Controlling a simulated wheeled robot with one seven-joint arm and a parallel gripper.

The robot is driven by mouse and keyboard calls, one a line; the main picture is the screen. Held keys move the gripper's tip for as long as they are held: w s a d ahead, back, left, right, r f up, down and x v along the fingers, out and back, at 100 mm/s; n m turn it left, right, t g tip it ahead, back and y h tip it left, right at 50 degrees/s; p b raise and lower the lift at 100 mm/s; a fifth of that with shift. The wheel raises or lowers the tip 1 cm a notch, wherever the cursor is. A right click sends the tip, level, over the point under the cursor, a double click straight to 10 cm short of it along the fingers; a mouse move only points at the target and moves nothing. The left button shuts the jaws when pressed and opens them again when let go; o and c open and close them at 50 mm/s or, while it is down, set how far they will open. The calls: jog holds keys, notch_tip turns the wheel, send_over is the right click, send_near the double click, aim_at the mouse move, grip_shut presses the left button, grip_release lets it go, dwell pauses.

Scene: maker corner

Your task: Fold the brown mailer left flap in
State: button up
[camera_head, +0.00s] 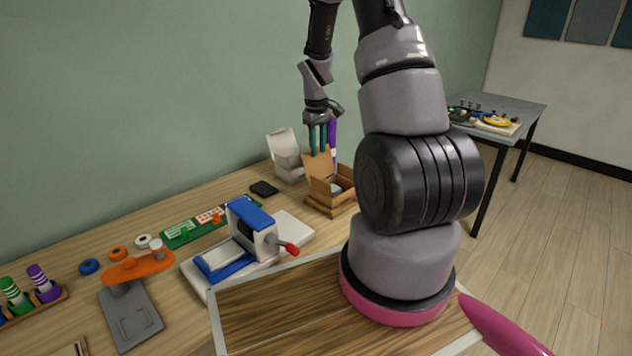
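The brown mailer (343,206) is an open box on the far part of the bench. A tan flap (319,166) stands up at its left and back side, and something greyish lies inside. My gripper (318,154) hangs pointing down just above this raised flap, with its teal fingertips near the flap's upper edge. I cannot tell whether they touch. The fingers show as narrow upright strips close together, and nothing is clearly held. My own arm hides the area right of the mailer.
A black flat item (264,188) and a blue-and-white device (250,238) lie left. A grey table (530,106) stands at right.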

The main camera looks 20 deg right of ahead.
aim_at(320, 182)
jog(key=f, duration=0.4)
jog(key=d+f, duration=0.1)
jog(key=f, duration=0.8)
jog(key=shift+w+d+f, duration=0.15)
jog(key=shift+w+f, duration=0.2)
jog(key=shift+w, duration=0.05)
grip_shut()
dwell(0.8)
